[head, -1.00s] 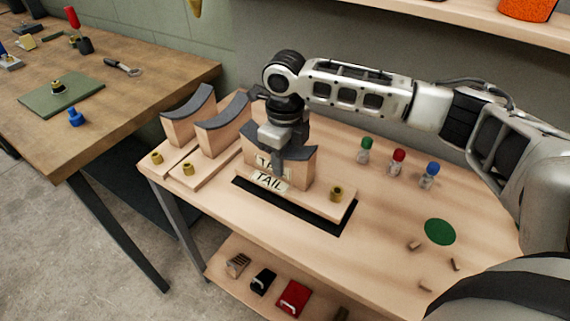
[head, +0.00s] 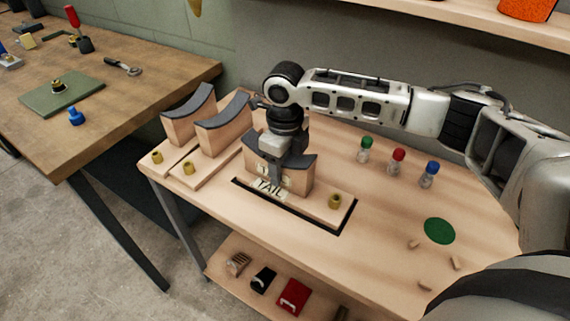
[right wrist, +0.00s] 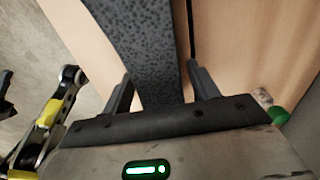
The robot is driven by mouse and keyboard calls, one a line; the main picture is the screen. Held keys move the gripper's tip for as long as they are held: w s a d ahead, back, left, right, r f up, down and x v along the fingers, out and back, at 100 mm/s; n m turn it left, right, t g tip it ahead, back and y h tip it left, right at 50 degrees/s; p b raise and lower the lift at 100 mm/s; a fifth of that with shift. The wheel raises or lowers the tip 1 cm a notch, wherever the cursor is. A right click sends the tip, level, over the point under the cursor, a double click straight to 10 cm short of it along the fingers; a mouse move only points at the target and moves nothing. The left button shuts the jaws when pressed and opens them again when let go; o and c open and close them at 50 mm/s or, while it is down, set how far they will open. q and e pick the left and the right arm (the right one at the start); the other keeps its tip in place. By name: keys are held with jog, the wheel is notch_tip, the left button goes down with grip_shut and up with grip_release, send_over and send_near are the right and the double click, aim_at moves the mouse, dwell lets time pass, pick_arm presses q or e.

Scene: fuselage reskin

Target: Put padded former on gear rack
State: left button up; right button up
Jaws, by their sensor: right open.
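The padded former (head: 300,178) is a pale wooden block with a dark curved pad on top and a base plate with a "TAIL" label and a brass knob. It sits upright within the black rectangle (head: 341,232) on the wooden table. My right gripper (head: 281,165) is over the former, with its fingers open. In the right wrist view its fingers (right wrist: 160,88) stand on either side of the speckled dark pad (right wrist: 150,45). My arm hides part of the former's back. I cannot tell which thing is the gear rack.
Two similar padded formers (head: 187,118) (head: 222,131) stand close on the left. Bottles with green, red and blue caps (head: 397,162) stand at the back right. A green disc (head: 440,231) and small scraps lie at the right. A workbench (head: 150,80) is at the left.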

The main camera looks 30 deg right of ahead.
notch_tip(320, 180, up, 12)
dwell(0.4)
jog(key=shift+s+f, duration=0.1)
jog(key=shift+f, duration=0.1)
